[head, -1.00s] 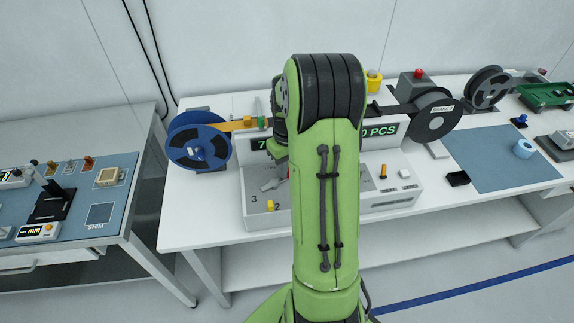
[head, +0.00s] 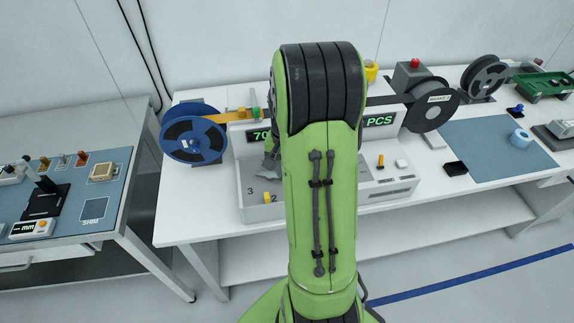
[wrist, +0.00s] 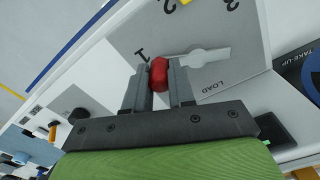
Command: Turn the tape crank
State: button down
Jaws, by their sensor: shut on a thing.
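The tape crank shows in the wrist view as a light grey arm (wrist: 205,57) with a red knob (wrist: 158,74). My gripper (wrist: 159,80) is shut on the red knob, one finger on each side. The knob is by the mark 1, and the grey arm runs right from it, above the word LOAD. The crank sits on the grey front of the tape counter (head: 390,188). In the head view my arm hides my gripper and the knob. The blue reel (head: 192,135) stands left of the counter, the black reel (head: 432,107) right.
A yellow peg (head: 267,198) stands by mark 2. The counter's green display is partly hidden by my arm. An orange lever (head: 381,161) and a blue mat (head: 490,150) lie right. Another bench (head: 110,215) stands left, with a floor gap between.

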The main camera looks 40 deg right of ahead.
jog(key=shift+s+a+m, duration=0.1)
jog(key=shift+a+m, duration=0.1)
jog(key=shift+m, duration=0.4)
jog(key=c, duration=1)
grip_release()
jog(key=shift+a, duration=0.1)
jog(key=shift+o, duration=0.2)
jog(key=shift+r, duration=0.1)
notch_tip(320, 180, up, 16)
jog(key=p, duration=0.3)
